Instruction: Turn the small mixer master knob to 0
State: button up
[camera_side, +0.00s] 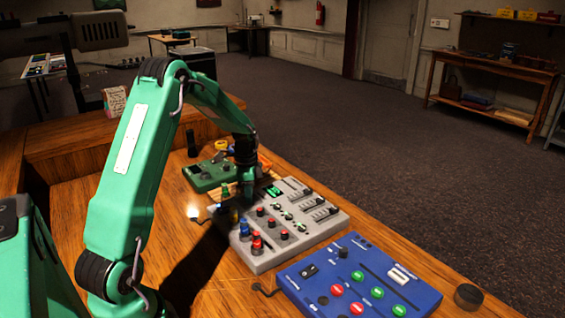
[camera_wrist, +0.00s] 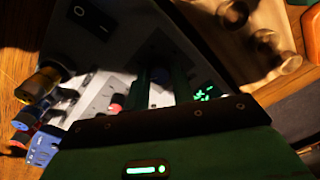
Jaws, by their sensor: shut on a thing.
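The grey mixer (camera_side: 268,262) lies in the middle of the wooden desk, with several red, black and green-capped knobs, sliders and a small lit green display (camera_side: 274,191). My gripper (camera_side: 248,193) points down at its back left part, beside the display. In the wrist view my gripper's two green fingers (camera_wrist: 161,95) are closed around a dark knob (camera_wrist: 160,76) on the panel. The knob is mostly hidden by the fingers, and its pointer and setting cannot be read. The lit green display also shows in the wrist view (camera_wrist: 204,94), right of the fingers.
A blue mixer (camera_side: 425,297) with red and green buttons lies at the front right. A green device (camera_side: 205,183) and an orange item (camera_side: 264,161) are behind the grey one. Red and blue knobs (camera_side: 245,227) stand up at the grey mixer's left edge.

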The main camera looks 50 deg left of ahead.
jog(key=shift+n, duration=0.5)
jog(key=n, duration=0.3)
jog(key=shift+n, duration=0.4)
jog(key=n, duration=0.9)
jog(key=shift+w+g+h, duration=0.1)
jog(key=shift+g+h, duration=0.2)
jog(key=shift+g, duration=0.1)
jog(key=n, duration=0.4)
jog(key=o, duration=1)
jog(key=shift+a, duration=0.1)
jog(key=shift+r, duration=0.1)
